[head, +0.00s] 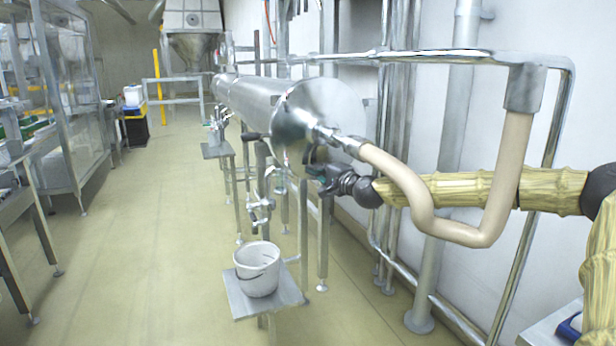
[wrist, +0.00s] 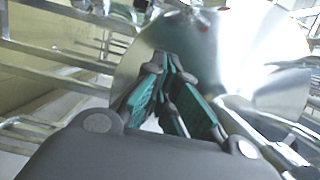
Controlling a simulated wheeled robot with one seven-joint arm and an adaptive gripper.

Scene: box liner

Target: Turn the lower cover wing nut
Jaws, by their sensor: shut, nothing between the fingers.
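The round metal cover (head: 318,108) closes the near end of a long horizontal steel cylinder (head: 245,97). It also shows in the wrist view as a shiny disc (wrist: 205,48). My gripper (head: 312,170) is at the lower part of the cover, reaching in from the right. In the wrist view my gripper (wrist: 165,65) has its dark fingers with teal pads drawn together, pointing at the cover, with nothing held. I cannot make out the lower wing nut; the gripper and glare likely hide it. Whether the fingertips touch the cover is unclear.
Valves and pipes (head: 262,205) hang below the cylinder. A white bucket (head: 257,270) stands on a small metal platform (head: 285,299). The floor to the left is clear.

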